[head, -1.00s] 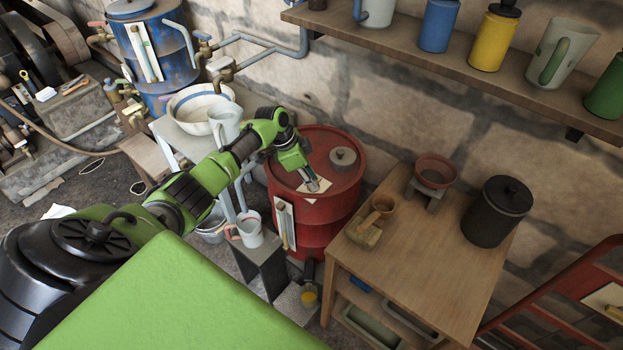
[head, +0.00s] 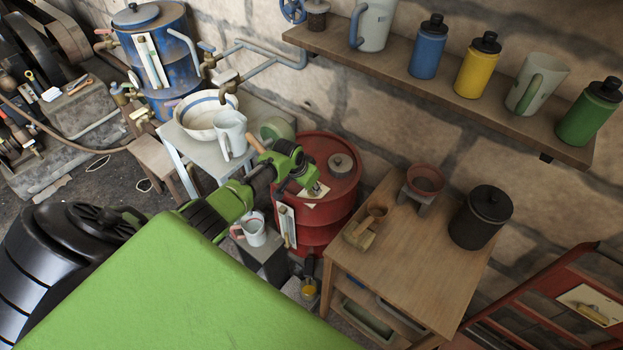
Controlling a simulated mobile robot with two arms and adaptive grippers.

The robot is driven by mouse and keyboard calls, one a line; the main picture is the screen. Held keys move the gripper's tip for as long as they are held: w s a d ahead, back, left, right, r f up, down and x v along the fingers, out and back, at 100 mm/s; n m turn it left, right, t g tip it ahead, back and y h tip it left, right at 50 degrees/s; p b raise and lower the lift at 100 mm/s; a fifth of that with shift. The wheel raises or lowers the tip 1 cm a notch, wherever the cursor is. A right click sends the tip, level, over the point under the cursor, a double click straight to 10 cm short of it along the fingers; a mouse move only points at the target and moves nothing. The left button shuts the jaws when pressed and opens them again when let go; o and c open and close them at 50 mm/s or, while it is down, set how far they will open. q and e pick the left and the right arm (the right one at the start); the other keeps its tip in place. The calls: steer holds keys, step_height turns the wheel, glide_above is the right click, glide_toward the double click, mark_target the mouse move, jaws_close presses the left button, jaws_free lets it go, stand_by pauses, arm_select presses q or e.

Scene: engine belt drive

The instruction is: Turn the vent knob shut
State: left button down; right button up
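A red drum (head: 325,222) stands in the middle of the head view, between a white side table and a wooden table. A grey round cap (head: 340,164) sits on its lid. A pale paper label (head: 309,201) lies on the lid nearer to me. My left gripper (head: 314,189) points down at the lid beside the label, to the left of and nearer to me than the cap. Its fingers are small and partly hidden by the wrist, so their opening is unclear. I cannot make out a vent knob under it. My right gripper is not in view.
The wooden table (head: 420,270) on the right carries a small cup, a red bowl (head: 425,179) and a black canister (head: 480,217). A shelf (head: 400,70) with mugs and bottles hangs above. A white jug (head: 231,134) and basin stand behind my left arm.

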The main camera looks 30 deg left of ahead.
arm_select(q)
steer(key=n+p, duration=0.1)
steer(key=n+y, duration=0.1)
steer(key=n, duration=0.1)
steer(key=shift+d+r+p, duration=0.15)
steer(key=shift+r+p, duration=0.05)
steer(key=shift+p, duration=0.2)
steer(key=shift+f+n+y+p, duration=0.1)
steer(key=shift+n+y+p, duration=0.3)
steer(key=shift+n, duration=0.4)
steer(key=shift+w+d+n+y, duration=0.1)
steer(key=shift+n+y, duration=0.3)
steer(key=shift+n, duration=0.8)
steer(key=shift+f+n+g+y, duration=0.1)
steer(key=shift+n+g+y, duration=0.3)
steer(key=shift+n, duration=0.7)
steer(key=c, duration=1.8)
jaws_free()
